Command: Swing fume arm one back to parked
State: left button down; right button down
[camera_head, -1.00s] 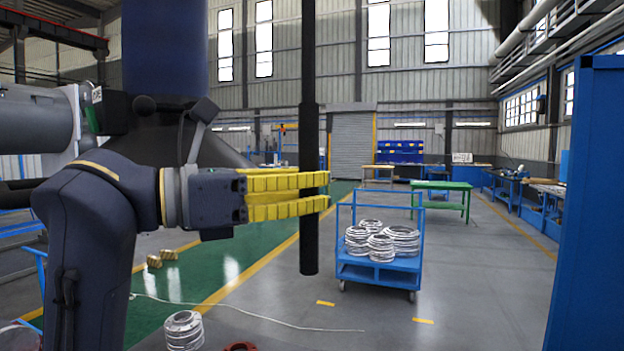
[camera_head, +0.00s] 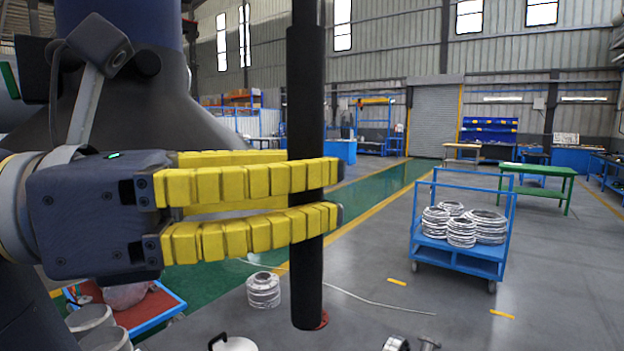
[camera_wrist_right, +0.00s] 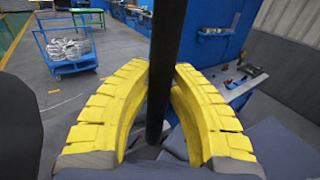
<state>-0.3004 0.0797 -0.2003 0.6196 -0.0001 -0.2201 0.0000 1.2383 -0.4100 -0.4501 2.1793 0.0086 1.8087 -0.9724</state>
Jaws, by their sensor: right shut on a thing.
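A long black upright pole (camera_head: 306,120) hangs through the middle of the head view, its lower end free above the floor; it looks like a part of fume arm one, but its upper joint is out of frame. My right gripper (camera_head: 325,194) comes in from the picture's left, its yellow padded fingers shut around the pole. In the right wrist view the pole (camera_wrist_right: 166,45) stands between the two curved fingers. A dark grey cone (camera_head: 150,105) under a blue cylinder (camera_head: 120,20) is behind the gripper; whether it belongs to the fume arm I cannot tell. My left gripper is not in view.
A blue cart (camera_head: 455,255) with several silver coiled rings stands right of the pole. A ring stack (camera_head: 263,290) and a thin pale cable (camera_head: 375,303) lie on the floor. A green table (camera_head: 540,190) is farther back. The floor between pole and cart is mostly open.

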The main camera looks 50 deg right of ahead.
jog(key=c, duration=1.2)
grip_release()
jog(key=shift+a, duration=0.1)
jog(key=v, duration=1.2)
jog(key=shift+r, duration=0.1)
jog(key=shift+c, duration=0.3)
